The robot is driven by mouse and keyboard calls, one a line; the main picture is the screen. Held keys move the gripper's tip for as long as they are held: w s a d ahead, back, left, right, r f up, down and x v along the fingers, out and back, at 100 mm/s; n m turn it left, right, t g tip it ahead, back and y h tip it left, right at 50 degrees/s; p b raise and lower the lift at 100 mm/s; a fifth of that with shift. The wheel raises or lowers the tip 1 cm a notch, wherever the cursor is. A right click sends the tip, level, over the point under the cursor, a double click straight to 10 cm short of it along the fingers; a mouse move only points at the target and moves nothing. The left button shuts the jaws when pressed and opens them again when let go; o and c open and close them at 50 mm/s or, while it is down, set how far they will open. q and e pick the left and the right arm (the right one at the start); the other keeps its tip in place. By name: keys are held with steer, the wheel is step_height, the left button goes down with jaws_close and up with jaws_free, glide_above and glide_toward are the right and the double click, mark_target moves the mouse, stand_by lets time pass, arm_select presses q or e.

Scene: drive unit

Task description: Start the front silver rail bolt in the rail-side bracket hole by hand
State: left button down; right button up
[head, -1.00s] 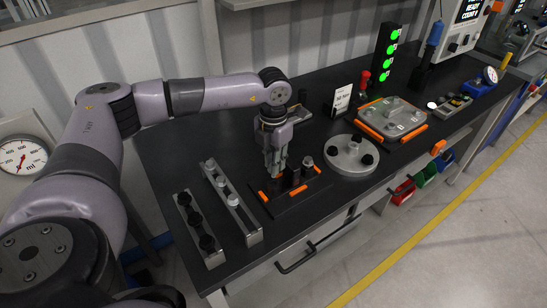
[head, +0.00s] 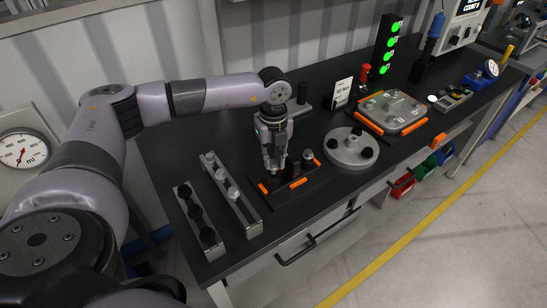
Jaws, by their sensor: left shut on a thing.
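My left gripper (head: 272,164) points down over the left part of a dark fixture plate (head: 302,190) with orange edge pieces. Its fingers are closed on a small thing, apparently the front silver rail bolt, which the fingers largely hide. I cannot tell whether its tip is in the bracket hole. A dark post and a silver-topped post (head: 308,155) stand on the plate just right of the fingers. A silver rail (head: 242,210) left of the fixture carries several silver bolts (head: 233,193), its front end bare. My right gripper is out of view.
A second rail (head: 213,249) with black bolts (head: 195,211) lies further left. A round silver plate (head: 342,158) with black knobs sits right of the fixture. A grey cover (head: 395,112) with orange edges and a sign card (head: 342,93) stand beyond. The bench's front edge is clear.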

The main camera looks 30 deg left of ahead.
arm_select(q)
steer(key=shift+f, duration=0.15)
stand_by(0.4)
steer(key=shift+f+b, duration=0.15)
steer(key=shift+b, duration=0.15)
steer(key=shift+f, duration=0.15)
steer(key=shift+f, duration=0.15)
steer(key=shift+b, duration=0.3)
steer(key=shift+f, duration=0.3)
steer(key=shift+f+b, duration=0.1)
steer(key=shift+b, duration=0.2)
steer(key=shift+f, duration=0.3)
